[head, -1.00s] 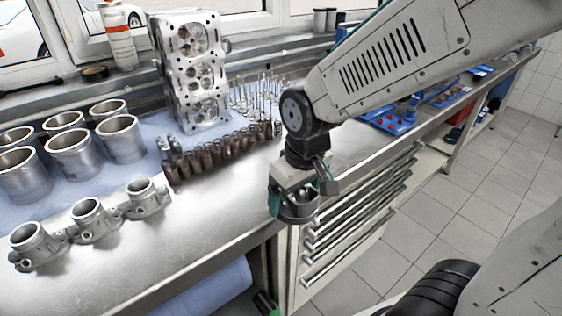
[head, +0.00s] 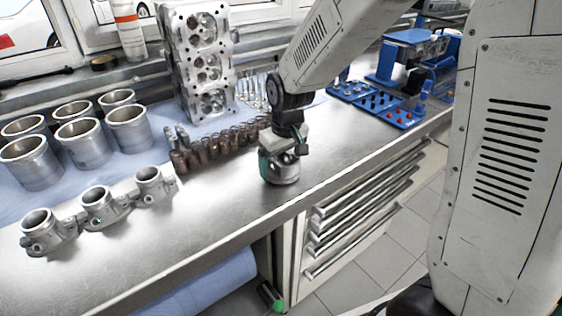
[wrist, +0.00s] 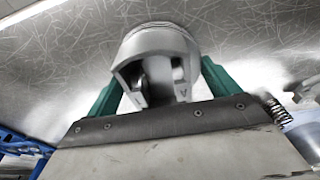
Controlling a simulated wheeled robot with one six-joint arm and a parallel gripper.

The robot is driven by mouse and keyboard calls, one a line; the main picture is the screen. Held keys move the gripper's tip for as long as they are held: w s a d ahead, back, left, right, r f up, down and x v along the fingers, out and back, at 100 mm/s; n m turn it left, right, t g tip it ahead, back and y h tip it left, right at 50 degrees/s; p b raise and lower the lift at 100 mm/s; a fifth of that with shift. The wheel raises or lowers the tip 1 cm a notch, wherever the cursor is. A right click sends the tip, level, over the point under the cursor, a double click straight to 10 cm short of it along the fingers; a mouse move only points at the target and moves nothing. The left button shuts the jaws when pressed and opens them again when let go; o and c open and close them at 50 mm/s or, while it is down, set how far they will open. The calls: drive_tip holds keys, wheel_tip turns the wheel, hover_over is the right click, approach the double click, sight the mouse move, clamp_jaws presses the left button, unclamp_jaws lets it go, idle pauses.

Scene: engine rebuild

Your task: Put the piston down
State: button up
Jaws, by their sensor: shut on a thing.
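The piston (head: 281,172) is a short grey metal cylinder under my gripper (head: 283,155), over the front part of the steel bench top (head: 226,201). In the wrist view the piston (wrist: 158,57) sits between the two green fingers of my gripper (wrist: 158,82), its open underside with the pin bosses facing the camera. The fingers are shut on it. In the head view the piston is at or close to the bench surface; I cannot tell whether it touches. Part of it is hidden by the gripper.
Metal housings (head: 103,207) stand at the left front, with cylinder liners (head: 83,142) behind. A row of brown springs (head: 215,148) and a cylinder head (head: 205,67) stand behind the gripper. A blue tray (head: 372,103) lies to the right. Bare bench surrounds the piston.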

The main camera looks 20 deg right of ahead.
drive_tip(key=shift+f, duration=0.2)
drive_tip(key=shift+f, duration=0.1)
drive_tip(key=shift+f, duration=0.15)
drive_tip(key=o, duration=1.1)
drive_tip(key=r, duration=0.4)
drive_tip(key=s+r, duration=0.1)
drive_tip(key=r, duration=0.7)
drive_tip(key=shift+s+d+r, duration=0.2)
drive_tip(key=shift+s+d, duration=0.1)
drive_tip(key=shift+s, duration=0.1)
